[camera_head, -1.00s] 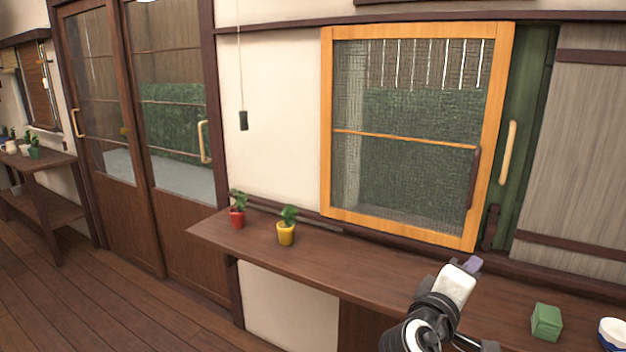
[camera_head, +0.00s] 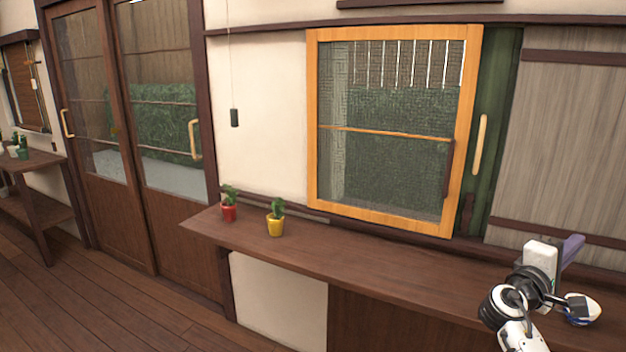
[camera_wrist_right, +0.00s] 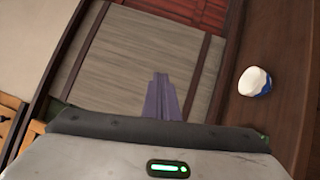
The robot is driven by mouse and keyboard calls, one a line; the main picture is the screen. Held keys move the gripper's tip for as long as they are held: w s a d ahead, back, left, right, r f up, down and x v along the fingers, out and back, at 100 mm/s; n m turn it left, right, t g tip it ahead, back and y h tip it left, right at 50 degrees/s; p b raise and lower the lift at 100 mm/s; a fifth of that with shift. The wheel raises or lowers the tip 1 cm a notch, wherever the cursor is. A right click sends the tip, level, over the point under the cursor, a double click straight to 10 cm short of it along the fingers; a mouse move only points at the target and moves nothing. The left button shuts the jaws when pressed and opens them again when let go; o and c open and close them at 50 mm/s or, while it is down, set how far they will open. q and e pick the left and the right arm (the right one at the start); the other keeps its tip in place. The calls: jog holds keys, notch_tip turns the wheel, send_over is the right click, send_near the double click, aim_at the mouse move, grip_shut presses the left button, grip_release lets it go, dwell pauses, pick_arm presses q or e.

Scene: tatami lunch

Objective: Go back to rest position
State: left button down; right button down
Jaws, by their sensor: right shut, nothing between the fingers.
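My right gripper (camera_head: 571,250) is at the lower right of the head view, above the right part of the wooden counter (camera_head: 350,257). Its purple fingers are together and empty. In the right wrist view the closed fingers (camera_wrist_right: 162,98) point toward a grey wooden panel and touch nothing. My left gripper is not in view.
A white and blue bowl (camera_head: 580,309) stands on the counter beside my right arm, partly hidden by it; it also shows in the right wrist view (camera_wrist_right: 254,81). A red pot (camera_head: 228,212) and a yellow pot (camera_head: 276,225) with plants stand at the counter's left. An orange-framed window (camera_head: 312,130) is behind.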

jog(key=w+a+f+t+y, duration=0.2)
jog(key=w+f+t+y, duration=0.2)
jog(key=w+f+y, duration=0.25)
jog(key=w+a+m+t+y, duration=0.2)
jog(key=w+a+y, duration=0.15)
jog(key=a, duration=0.35)
jog(key=w+a+m+t+y, duration=0.2)
jog(key=w+a+m+y, duration=0.1)
jog(key=a+y, duration=0.25)
jog(key=s+a+f+g+y, duration=0.1)
jog(key=s+a+f, duration=0.4)
jog(key=s+f, duration=0.3)
jog(key=s+a+f+n+g+y, duration=0.1)
jog(key=s+a+f+g, duration=0.1)
jog(key=s+a+f, duration=0.5)
jog(key=s+a+f+g+y, duration=0.15)
jog(key=s+f, duration=0.35)
jog(key=f, duration=0.6)
jog(key=s+a+f+g, duration=0.1)
jog(key=s+a+f, duration=0.3)
jog(key=s, duration=0.8)
jog(key=s+a+f+g+y, duration=0.1)
jog(key=s+a+f, duration=0.3)
jog(key=s, duration=0.8)
jog(key=shift+s+f+m+g, duration=0.25)
jog(key=shift+s+m+g, duration=0.15)
jog(key=shift+g, duration=0.35)
